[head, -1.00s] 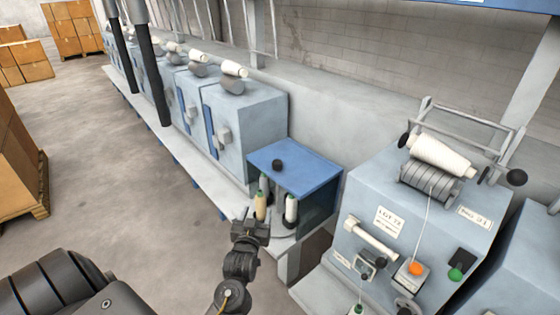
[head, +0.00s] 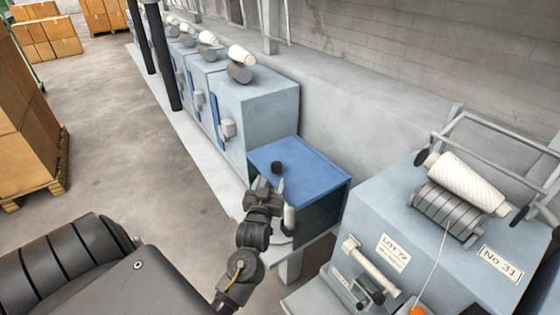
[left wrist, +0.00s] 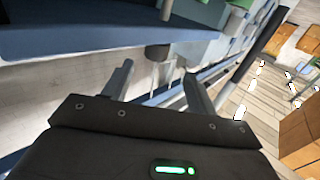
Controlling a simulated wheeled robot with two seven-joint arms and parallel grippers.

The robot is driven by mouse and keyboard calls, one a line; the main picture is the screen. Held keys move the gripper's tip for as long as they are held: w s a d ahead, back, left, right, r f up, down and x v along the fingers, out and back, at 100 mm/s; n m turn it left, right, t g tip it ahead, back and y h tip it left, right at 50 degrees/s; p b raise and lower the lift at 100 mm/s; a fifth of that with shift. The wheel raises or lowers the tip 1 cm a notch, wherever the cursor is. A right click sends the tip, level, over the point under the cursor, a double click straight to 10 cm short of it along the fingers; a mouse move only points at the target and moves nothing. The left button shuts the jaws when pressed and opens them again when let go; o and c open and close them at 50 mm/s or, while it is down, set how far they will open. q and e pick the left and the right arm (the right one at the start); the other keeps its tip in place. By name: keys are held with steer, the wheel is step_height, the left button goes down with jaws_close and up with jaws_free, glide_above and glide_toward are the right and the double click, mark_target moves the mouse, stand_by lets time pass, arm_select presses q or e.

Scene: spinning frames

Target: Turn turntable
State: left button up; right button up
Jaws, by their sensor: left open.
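My left gripper (head: 270,185) is at this corner, overlapping the bobbin in the head view. Most of the stand's inside is hidden. My right gripper is out of view.
A machine labelled No 31 (head: 440,270) stands at the right, with a white yarn cone (head: 467,183) on its roller. More pale blue machines (head: 255,115) line up at the back left. Cardboard boxes (head: 25,120) stand at the left. The floor (head: 120,140) between is clear.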

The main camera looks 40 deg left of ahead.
mark_target(276, 171)
arm_select(q)
steer(key=shift+d+b+x, duration=0.25)
steer(key=shift+b+x, duration=0.35)
steer(key=shift+x, duration=0.55)
steer(key=b+x, duration=0.1)
steer(key=x, duration=0.1)
steer(key=b+x, duration=0.1)
steer(key=x, duration=0.2)
steer(key=shift+w+f+b, duration=0.2)
steer(key=shift+b, duration=0.15)
steer(key=b+x, duration=0.1)
steer(key=x, duration=0.2)
steer(key=shift+r+b, duration=0.15)
steer(key=shift+b, duration=0.15)
steer(key=shift+w+a, duration=0.1)
steer(key=shift+r, duration=0.1)
steer(key=shift+c, duration=0.6)
steer(key=c, duration=0.7)
jaws_close()
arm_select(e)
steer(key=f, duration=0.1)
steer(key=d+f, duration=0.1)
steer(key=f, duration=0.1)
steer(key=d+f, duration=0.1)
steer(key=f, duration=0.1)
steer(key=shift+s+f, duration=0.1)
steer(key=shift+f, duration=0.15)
